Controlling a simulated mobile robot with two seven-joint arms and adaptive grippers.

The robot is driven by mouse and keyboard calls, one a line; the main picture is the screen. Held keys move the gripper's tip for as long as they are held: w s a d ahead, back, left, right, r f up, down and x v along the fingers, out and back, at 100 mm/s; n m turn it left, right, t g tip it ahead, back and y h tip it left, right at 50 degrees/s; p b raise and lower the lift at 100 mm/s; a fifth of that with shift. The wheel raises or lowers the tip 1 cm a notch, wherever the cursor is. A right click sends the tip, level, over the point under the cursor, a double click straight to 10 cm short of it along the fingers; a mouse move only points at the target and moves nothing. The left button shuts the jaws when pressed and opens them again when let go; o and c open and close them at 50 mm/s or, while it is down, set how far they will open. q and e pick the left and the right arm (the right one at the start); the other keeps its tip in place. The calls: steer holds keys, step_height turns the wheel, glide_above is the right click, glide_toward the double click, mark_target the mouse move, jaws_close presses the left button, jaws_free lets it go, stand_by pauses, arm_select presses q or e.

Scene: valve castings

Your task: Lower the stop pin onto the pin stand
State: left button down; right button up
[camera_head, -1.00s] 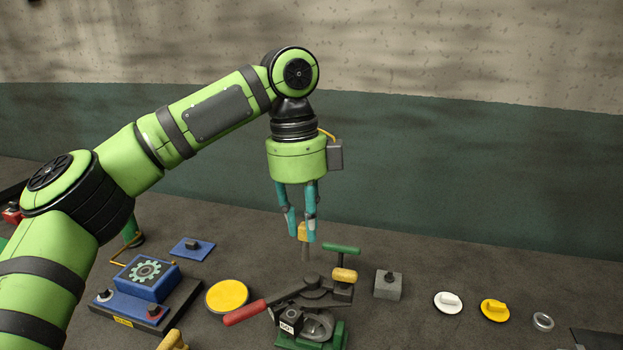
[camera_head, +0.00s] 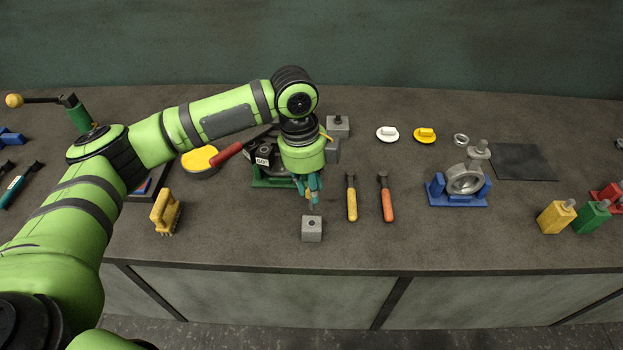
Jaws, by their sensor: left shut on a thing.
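My left gripper (camera_head: 309,194) points down above the work table and is shut on the stop pin, of which only a small grey piece (camera_head: 311,206) shows below the fingers. The fingers hide most of the pin. A small grey block with a dark round spot on top, seemingly the pin stand (camera_head: 312,232), sits near the table's front edge, just below and in front of the gripper. The pin's lower end appears just above and behind the block's top. I cannot tell if they touch. My right gripper is not in view.
A green-based fixture (camera_head: 268,182) with a red-handled lever (camera_head: 227,152) stands behind the gripper. Two screwdriver-like tools, yellow (camera_head: 351,203) and orange (camera_head: 387,204), lie to the right. A yellow brush (camera_head: 166,212) is left. A blue holder (camera_head: 458,199) stands farther right.

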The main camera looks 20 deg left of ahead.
mark_target(310, 200)
arm_select(q)
steer(key=shift+s+r+p, duration=0.1)
steer(key=shift+r+p, duration=0.2)
steer(key=shift+p, duration=0.45)
step_height(310, 200, down, 3)
steer(key=shift+b, duration=0.45)
steer(key=shift+f, duration=0.75)
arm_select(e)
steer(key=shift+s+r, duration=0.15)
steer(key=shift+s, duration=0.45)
arm_select(q)
steer(key=shift+f, duration=0.15)
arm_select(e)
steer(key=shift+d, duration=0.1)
arm_select(q)
steer(key=shift+f+b, duration=0.45)
steer(key=shift+f, duration=0.45)
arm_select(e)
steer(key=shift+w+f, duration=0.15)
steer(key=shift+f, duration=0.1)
arm_select(q)
steer(key=shift+f, duration=0.2)
steer(key=shift+f+b, duration=0.45)
steer(key=shift+f, duration=1.15)
steer(key=c, duration=1)
jaws_free()
steer(key=shift+o, duration=0.2)
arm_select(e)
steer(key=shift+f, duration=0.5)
